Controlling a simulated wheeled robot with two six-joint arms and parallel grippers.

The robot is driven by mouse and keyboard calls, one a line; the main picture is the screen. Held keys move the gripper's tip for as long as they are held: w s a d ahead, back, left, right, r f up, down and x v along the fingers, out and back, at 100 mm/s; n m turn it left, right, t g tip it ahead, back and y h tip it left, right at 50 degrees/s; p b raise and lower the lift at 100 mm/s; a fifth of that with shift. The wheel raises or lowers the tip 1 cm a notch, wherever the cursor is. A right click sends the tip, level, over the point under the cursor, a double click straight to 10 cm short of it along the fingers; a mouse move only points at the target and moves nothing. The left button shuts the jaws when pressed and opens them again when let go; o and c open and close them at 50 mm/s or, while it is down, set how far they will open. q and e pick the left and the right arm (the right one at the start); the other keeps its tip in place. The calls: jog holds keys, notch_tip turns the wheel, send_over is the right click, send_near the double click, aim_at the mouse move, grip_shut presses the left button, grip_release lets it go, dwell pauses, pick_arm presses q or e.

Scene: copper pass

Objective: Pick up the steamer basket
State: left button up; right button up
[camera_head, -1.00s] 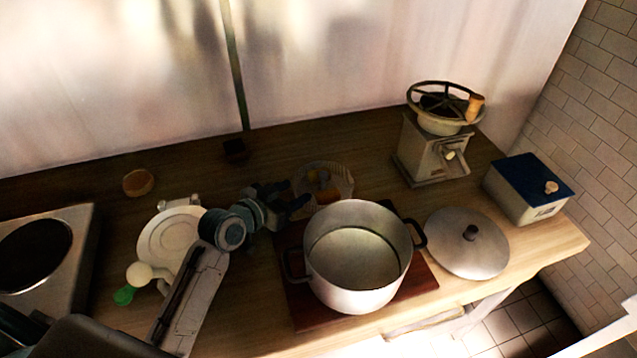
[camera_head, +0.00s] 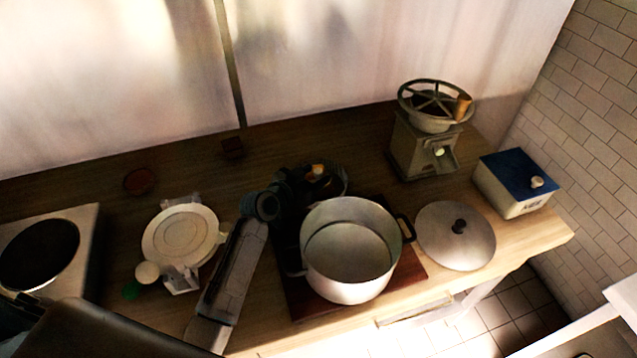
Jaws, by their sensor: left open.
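The steamer basket (camera_head: 340,178) sits on the counter behind the pot, dark in shadow, with a small orange-tan thing showing in it. My left gripper (camera_head: 308,184) is at the basket's left side, open, and covers part of it. The fingers are dark and hard to tell from the basket, so I cannot tell whether they touch it. My right gripper is not in view.
A large pot (camera_head: 345,285) on a dark red board (camera_head: 408,275) stands just in front of the basket. Its lid (camera_head: 455,240) lies to the right. A grinder (camera_head: 415,150) and a blue-lidded box (camera_head: 518,185) are further right. A scale (camera_head: 180,235) and hotplate (camera_head: 85,225) are left.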

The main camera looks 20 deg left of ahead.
pick_arm(q)
jog(key=shift+s, duration=0.1)
grip_shut()
jog(key=shift+r, duration=0.1)
